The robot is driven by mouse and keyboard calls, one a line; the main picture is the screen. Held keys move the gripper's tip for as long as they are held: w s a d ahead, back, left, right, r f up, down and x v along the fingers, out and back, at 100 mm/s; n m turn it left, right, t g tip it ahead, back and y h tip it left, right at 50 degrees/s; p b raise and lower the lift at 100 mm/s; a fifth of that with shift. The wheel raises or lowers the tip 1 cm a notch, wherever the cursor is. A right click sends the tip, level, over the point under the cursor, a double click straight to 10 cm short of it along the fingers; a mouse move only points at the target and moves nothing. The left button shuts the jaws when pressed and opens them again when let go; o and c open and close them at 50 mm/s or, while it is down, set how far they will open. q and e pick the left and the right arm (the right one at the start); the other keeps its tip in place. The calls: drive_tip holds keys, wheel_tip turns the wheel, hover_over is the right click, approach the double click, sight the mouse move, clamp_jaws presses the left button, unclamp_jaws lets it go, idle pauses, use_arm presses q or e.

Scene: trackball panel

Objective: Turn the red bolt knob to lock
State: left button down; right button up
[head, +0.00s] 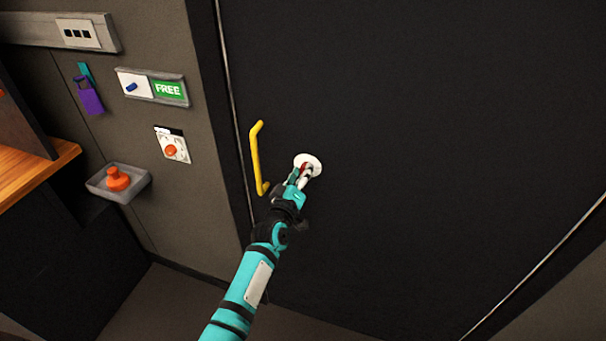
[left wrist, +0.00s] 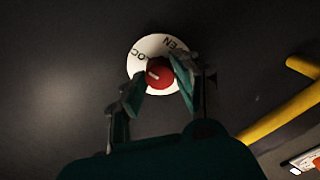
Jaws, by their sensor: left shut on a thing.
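The red bolt knob (left wrist: 159,75) sits at the middle of a round white plate (left wrist: 146,46) on the dark door. The plate carries lettering, of which "LOC" and "EN" show in the left wrist view; a pale mark on the knob points toward the upper left there. My left gripper (left wrist: 160,80) is shut on the knob, a finger on each side. In the head view the gripper (head: 301,176) covers most of the knob, and the white plate (head: 314,162) shows around it. My right gripper is in neither view.
A yellow handle (head: 256,158) stands on the door (head: 420,120) just left of the knob.

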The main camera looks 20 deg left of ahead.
use_arm(q)
drive_tip(key=c, duration=1)
unclamp_jaws()
drive_tip(key=s, duration=1.2)
drive_tip(key=shift+a, duration=0.2)
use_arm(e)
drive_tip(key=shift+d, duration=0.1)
use_arm(q)
drive_tip(key=shift+f, duration=0.15)
